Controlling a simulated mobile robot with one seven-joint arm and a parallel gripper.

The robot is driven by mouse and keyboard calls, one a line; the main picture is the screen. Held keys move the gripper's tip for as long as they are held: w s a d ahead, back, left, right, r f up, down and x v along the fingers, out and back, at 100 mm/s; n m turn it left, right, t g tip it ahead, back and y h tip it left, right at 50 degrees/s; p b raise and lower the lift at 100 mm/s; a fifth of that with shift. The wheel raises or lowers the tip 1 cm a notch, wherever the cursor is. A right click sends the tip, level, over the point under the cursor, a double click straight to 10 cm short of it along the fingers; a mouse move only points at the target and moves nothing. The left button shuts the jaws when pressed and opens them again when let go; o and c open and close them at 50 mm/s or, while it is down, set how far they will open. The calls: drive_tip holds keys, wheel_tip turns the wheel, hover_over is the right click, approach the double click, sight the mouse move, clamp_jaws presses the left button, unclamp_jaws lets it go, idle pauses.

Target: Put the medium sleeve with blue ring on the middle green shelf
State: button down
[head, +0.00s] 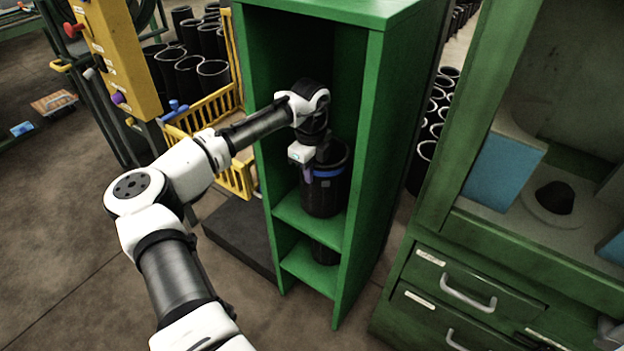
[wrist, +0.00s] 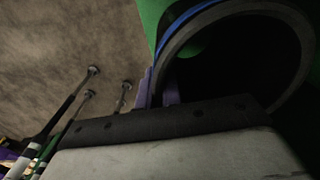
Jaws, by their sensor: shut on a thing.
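The medium sleeve with the blue ring (head: 326,192) is a black, upright tube inside the green cabinet, at the middle green shelf (head: 296,216). Its base looks at or very close to the shelf surface; I cannot tell whether it touches. My gripper (head: 307,174) is shut on the sleeve's wall at the left side of its upper rim. In the wrist view the sleeve's open rim (wrist: 296,28) and blue band fill the upper right, and my purple fingers (wrist: 159,88) pinch the wall. Part of the sleeve's top is hidden behind my wrist.
Another black sleeve (head: 323,253) stands on the lower shelf (head: 305,272). The cabinet's side wall (head: 366,170) is close on the right. A yellow crate (head: 240,178) of black sleeves stands at the left, and a green workbench with drawers (head: 470,285) at the right.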

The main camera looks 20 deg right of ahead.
drive_tip(key=shift+f, duration=1.6)
drive_tip(key=c, duration=1.6)
unclamp_jaws()
drive_tip(key=shift+f, duration=0.1)
drive_tip(key=shift+o, duration=0.2)
wheel_tip(320, 180, up, 12)
drive_tip(key=shift+r+b, duration=0.1)
drive_tip(key=shift+b, duration=0.65)
